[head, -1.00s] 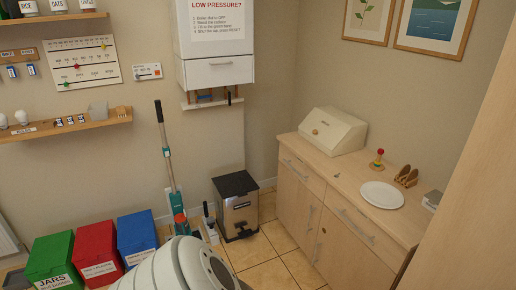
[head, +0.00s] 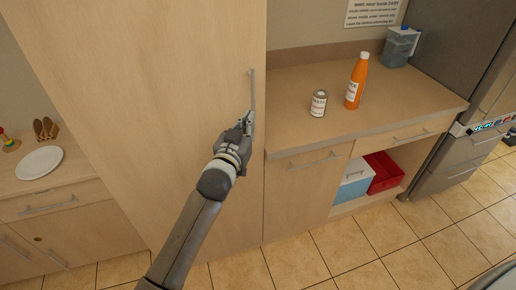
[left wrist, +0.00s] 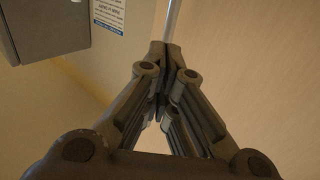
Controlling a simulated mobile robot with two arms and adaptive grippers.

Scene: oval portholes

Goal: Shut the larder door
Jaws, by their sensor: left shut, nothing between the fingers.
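The larder door (head: 150,110) is the tall pale wood panel in the head view. Its slim vertical metal handle (head: 252,90) is near the right edge. No gap shows along that edge, and the door looks flush or nearly so. My left gripper (head: 249,118) is at the lower end of the handle, close to the door face. In the left wrist view its fingertips (left wrist: 163,48) meet, with nothing between them. The handle (left wrist: 174,20) runs up just beyond the tips; I cannot tell whether they touch it. My right gripper is out of view.
Right of the larder, a counter (head: 290,80) holds a can (head: 318,103) and an orange bottle (head: 357,80). Below, an open shelf holds a red bin (head: 384,172) and a blue-and-white box (head: 354,180). A grey fridge (head: 465,110) stands at right. The tiled floor (head: 350,245) in front is clear.

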